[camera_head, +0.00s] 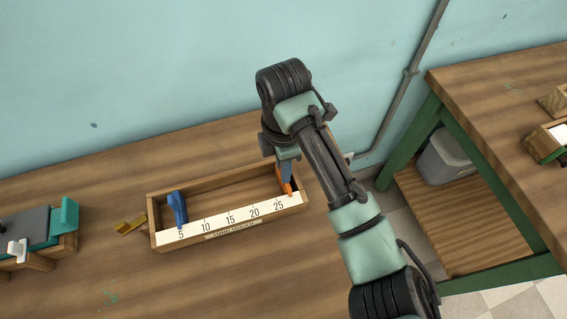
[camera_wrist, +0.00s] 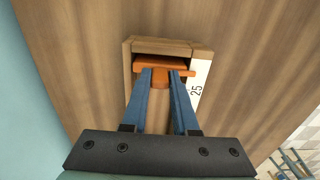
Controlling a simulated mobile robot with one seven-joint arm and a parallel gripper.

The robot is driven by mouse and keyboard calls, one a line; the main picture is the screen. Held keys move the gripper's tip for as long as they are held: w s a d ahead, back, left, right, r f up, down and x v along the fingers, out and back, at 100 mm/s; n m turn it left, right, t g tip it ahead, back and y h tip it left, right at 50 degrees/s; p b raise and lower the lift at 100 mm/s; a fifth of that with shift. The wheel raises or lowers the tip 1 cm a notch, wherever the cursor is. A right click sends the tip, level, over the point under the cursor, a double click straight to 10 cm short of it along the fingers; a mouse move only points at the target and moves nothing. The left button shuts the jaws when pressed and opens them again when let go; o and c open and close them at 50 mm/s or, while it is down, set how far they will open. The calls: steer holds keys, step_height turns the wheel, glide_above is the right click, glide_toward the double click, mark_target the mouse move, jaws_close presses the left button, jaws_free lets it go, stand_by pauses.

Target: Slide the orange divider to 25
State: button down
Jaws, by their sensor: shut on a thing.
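The orange divider (camera_head: 288,188) sits near the right end of the wooden mould box (camera_head: 160,205). Its pointer lies over the white number strip (camera_head: 243,216), to the right of the 25. In the wrist view the orange divider (camera_wrist: 150,64) is close to the box's end wall, its pointer past the 25 toward that end. My gripper (camera_wrist: 161,78) is shut on the divider's orange knob, with one blue finger on each side. In the head view my gripper (camera_head: 284,172) comes down into the box and partly hides the divider.
A blue divider (camera_head: 177,209) stands at the left end, near the 5. Between the dividers the box is empty. A second table (camera_head: 480,85) stands at right.

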steer(key=shift+s+a+p, duration=0.25)
steer(key=shift+a+p, duration=0.1)
steer(key=shift+a, duration=0.4)
steer(key=shift+s+a+p, duration=0.2)
steer(key=shift+a+p, duration=0.1)
steer(key=shift+a, duration=0.4)
steer(key=c, duration=0.7)
jaws_free()
step_height(320, 180, up, 13)
steer(key=p, duration=0.3)
